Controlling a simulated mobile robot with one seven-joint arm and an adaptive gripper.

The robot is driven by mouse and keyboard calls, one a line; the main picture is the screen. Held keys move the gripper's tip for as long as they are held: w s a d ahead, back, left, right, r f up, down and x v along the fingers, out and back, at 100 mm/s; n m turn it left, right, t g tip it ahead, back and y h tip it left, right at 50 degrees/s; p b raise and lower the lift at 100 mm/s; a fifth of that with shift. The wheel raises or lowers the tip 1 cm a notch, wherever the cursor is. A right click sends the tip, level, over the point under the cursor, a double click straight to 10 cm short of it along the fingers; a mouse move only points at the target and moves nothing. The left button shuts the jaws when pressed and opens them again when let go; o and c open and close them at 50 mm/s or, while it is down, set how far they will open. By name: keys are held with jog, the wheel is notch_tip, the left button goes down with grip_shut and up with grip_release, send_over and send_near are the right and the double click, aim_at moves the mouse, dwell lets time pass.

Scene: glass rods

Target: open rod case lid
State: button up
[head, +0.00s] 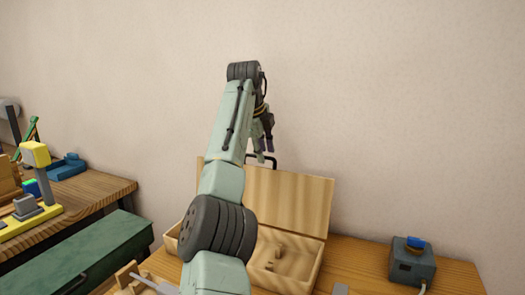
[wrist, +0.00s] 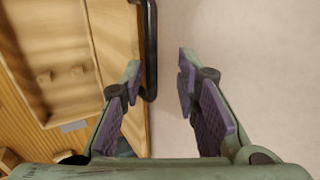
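The wooden rod case (head: 312,278) stands on the wooden table with its lid (head: 305,205) raised roughly upright at the back. The lid (wrist: 116,35) and the case interior also show at the left in the wrist view. A black handle (head: 276,160) sits on the lid's top edge; in the wrist view the handle (wrist: 151,50) lies between the finger directions, closer to the left finger. My gripper (head: 264,147) is just above the lid's top edge, by the handle. In the wrist view my gripper (wrist: 159,68) is open, with nothing clamped. My arm hides part of the case.
A grey box with a blue top (head: 412,262) stands on the table at the right. A green case (head: 85,255) lies at the left, before another wooden table with a yellow stand (head: 36,155). The beige wall is behind the lid; the air above it is clear.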

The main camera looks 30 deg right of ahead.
jog(key=v, duration=0.7)
jog(key=shift+s+r, duration=0.15)
jog(key=shift+r, duration=0.05)
jog(key=shift+a+f, duration=0.1)
jog(key=shift+a, duration=0.05)
dwell(0.4)
